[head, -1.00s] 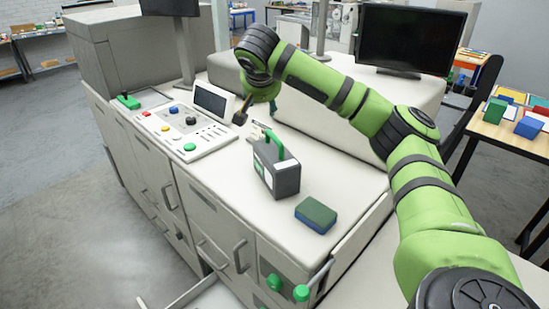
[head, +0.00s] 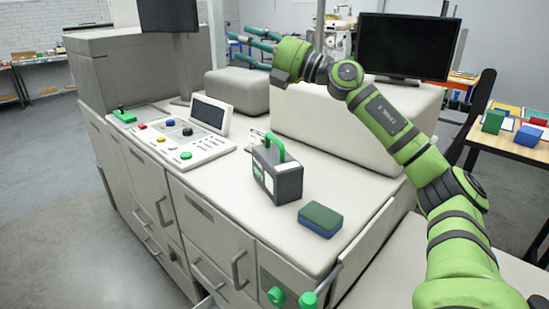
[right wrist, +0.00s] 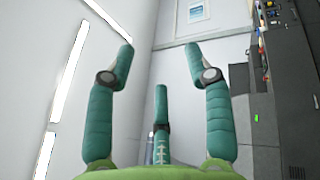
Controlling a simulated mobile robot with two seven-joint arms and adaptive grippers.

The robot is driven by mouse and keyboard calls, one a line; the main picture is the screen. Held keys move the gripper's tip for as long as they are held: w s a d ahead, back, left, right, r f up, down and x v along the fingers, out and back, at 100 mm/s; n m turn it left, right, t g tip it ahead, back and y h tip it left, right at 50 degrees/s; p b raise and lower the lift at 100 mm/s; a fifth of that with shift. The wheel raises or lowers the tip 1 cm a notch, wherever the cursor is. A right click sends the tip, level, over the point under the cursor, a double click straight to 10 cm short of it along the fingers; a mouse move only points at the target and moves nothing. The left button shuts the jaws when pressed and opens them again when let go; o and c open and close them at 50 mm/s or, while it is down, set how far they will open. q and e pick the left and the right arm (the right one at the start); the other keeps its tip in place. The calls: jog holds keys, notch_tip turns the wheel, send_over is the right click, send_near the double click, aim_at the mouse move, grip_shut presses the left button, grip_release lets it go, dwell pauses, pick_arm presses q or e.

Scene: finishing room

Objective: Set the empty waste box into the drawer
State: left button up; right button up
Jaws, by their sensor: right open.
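The waste box appears to be the dark grey box with a green handle (head: 286,184), standing upright on the white counter; its inside is hidden. My right gripper (head: 252,46) is raised behind and above the counter, well apart from the box, with its teal fingers spread. In the right wrist view its three fingers (right wrist: 165,75) are wide apart with nothing between them. A pale edge that looks like the pulled-out drawer (head: 206,302) just shows at the bottom of the head view; its inside is out of view. My left gripper is not in view.
A green and blue block (head: 320,220) lies in front of the box. A control panel (head: 180,133) with coloured buttons is to the left. A black monitor (head: 408,46) stands behind. Green knobs (head: 308,300) are on the cabinet front. The counter around the box is mostly clear.

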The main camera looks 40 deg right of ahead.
notch_tip(320, 180, down, 10)
jog(key=s+d+n+g+h+b, duration=0.1)
jog(key=s+d+n+g+h, duration=0.1)
jog(key=n+g, duration=0.2)
jog(key=n+g+h+b, duration=0.1)
jog(key=g+h+b, duration=0.1)
jog(key=g+h, duration=0.2)
send_near(277, 140)
jog(key=w, duration=0.1)
jog(key=w+a, duration=0.1)
jog(key=w+f, duration=0.1)
jog(key=shift+w+a, duration=0.2)
jog(key=shift+a, duration=0.05)
jog(key=shift+d+f+g+h+p, duration=0.1)
jog(key=shift+f+g+h+p, duration=0.15)
jog(key=shift+g+h+p, duration=0.1)
jog(key=p+x, duration=0.3)
jog(key=x, duration=0.3)
jog(key=shift+f, duration=0.2)
jog(key=shift+w+f, duration=0.15)
jog(key=shift+f, duration=0.1)
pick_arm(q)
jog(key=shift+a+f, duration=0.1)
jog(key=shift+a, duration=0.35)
pick_arm(e)
jog(key=shift+r, duration=0.1)
grip_shut()
